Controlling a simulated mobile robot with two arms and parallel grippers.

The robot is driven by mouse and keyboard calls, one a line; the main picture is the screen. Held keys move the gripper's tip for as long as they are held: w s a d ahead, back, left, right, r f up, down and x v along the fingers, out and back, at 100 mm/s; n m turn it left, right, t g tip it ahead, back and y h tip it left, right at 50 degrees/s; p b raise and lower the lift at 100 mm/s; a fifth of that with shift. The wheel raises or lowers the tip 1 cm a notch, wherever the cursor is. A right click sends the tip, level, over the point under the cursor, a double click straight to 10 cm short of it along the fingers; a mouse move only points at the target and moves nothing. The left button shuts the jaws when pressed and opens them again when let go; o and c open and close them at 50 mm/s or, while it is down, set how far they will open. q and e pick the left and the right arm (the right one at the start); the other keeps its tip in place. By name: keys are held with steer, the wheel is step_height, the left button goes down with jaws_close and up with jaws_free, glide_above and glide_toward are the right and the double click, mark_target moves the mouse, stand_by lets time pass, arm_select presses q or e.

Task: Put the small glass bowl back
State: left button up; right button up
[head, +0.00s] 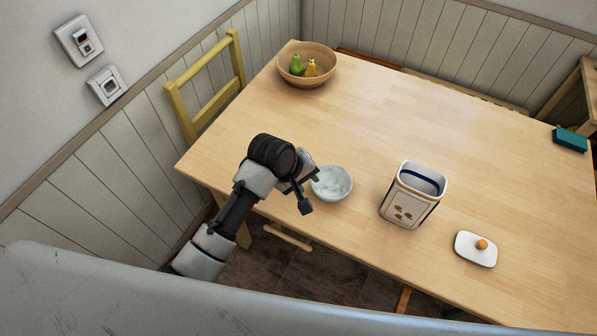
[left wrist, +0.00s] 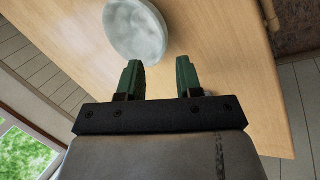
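A small pale glass bowl (head: 333,184) sits upright on the wooden table near its front edge. It also shows in the left wrist view (left wrist: 137,30), beyond the fingertips and toward the left finger. My left gripper (head: 309,191) is at the bowl's left side in the head view. Its green-tipped fingers (left wrist: 160,72) are spread apart with only table visible between them. Whether a finger touches the bowl cannot be told. My right gripper is not in view.
A white canister (head: 408,203) stands open to the right of the bowl, its lid (head: 475,250) lying farther right. A wooden bowl (head: 307,78) with pears is at the far left corner. A yellow chair (head: 207,105) stands at the left. The table's middle is clear.

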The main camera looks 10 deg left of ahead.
arm_select(q)
steer(key=shift+v, duration=2.15)
steer(key=s+a+m+y, duration=0.2)
steer(key=s+a+m, duration=0.2)
steer(key=s+a, duration=0.5)
steer(key=s+a+m+y, duration=0.2)
steer(key=s+a+m, duration=0.25)
steer(key=s, duration=0.85)
step_height(320, 180, down, 26)
steer(key=s+g, duration=0.1)
steer(key=s+a+f+m+g, duration=0.1)
steer(key=s+a+f, duration=0.1)
steer(key=s+f, duration=1.4)
steer(key=shift+s+a+f, duration=0.15)
steer(key=shift+a+f, duration=0.05)
steer(key=shift+a, duration=0.15)
